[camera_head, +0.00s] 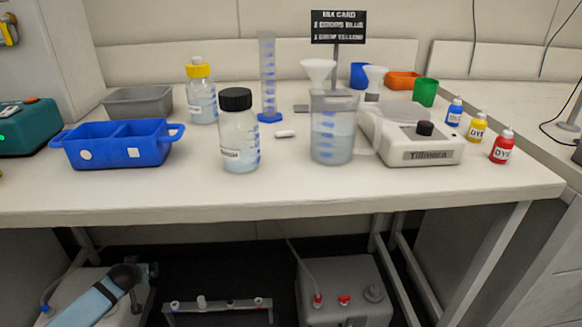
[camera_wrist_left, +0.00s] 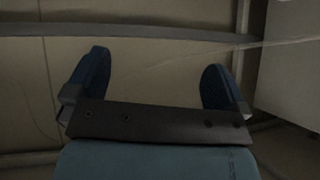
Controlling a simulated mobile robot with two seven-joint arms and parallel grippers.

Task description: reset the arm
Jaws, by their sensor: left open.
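My left gripper (camera_wrist_left: 155,80) shows in the left wrist view. Its two dark blue fingers stand wide apart with nothing between them. Behind the fingers are a dark bar and a blue-grey body. Beyond them are a pale panelled surface and a grey horizontal bar; I cannot tell how far off these are. Neither gripper can be made out in the head view, and my right gripper is in neither view.
The white bench (camera_head: 300,195) holds a blue tray (camera_head: 115,155), a black-capped bottle (camera_head: 239,140), a yellow-capped bottle (camera_head: 201,100), a graduated cylinder (camera_head: 268,85), a beaker (camera_head: 332,140), a stirrer (camera_head: 420,150) and dye bottles (camera_head: 502,148). A grey box (camera_head: 342,280) stands below.

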